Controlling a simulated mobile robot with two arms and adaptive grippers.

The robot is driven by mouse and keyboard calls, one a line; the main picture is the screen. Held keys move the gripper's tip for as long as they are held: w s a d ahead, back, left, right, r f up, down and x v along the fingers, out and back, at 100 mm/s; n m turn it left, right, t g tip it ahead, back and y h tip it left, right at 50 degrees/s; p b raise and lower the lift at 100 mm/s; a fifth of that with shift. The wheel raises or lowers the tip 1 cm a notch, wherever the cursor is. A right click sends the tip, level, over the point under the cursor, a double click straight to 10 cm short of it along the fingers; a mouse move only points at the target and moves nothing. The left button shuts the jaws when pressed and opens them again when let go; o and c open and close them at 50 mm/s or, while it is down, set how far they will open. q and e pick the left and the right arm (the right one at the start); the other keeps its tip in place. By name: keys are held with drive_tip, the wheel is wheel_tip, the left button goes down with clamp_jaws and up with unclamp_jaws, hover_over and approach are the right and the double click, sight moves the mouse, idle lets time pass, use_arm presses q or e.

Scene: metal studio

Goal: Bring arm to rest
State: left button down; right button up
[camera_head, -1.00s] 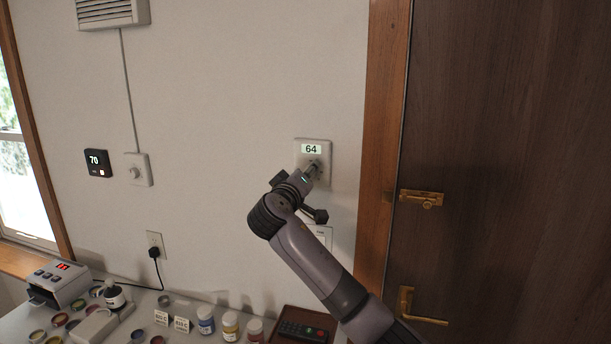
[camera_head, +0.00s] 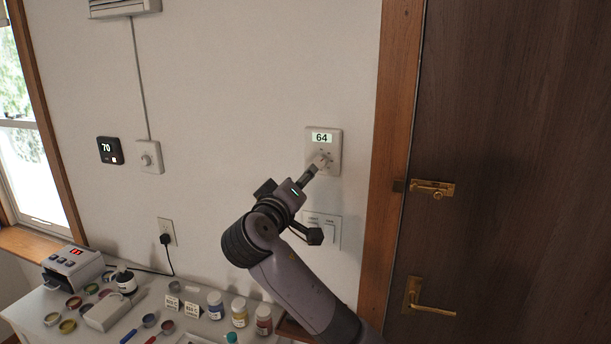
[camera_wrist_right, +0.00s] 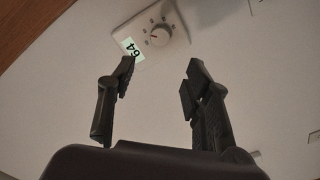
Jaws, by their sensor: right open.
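My right arm reaches up from the lower right in the head view, and its gripper (camera_head: 312,172) is just in front of the wall dial plate (camera_head: 334,146). The plate shows 64 on a lit display. In the right wrist view the gripper's two black fingers (camera_wrist_right: 157,82) stand wide apart with nothing between them. My left gripper is in neither view.
A double switch plate (camera_head: 331,229) is on the wall just right of the wrist. A wooden door (camera_head: 510,150) with a brass latch (camera_head: 433,188) and handle (camera_head: 425,300) stands at right. A table (camera_head: 30,306) below holds jars (camera_head: 239,312), paint cups and a toaster-like device (camera_head: 72,262).

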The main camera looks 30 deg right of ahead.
drive_tip(key=shift+s+a+f, duration=0.1)
idle(0.5)
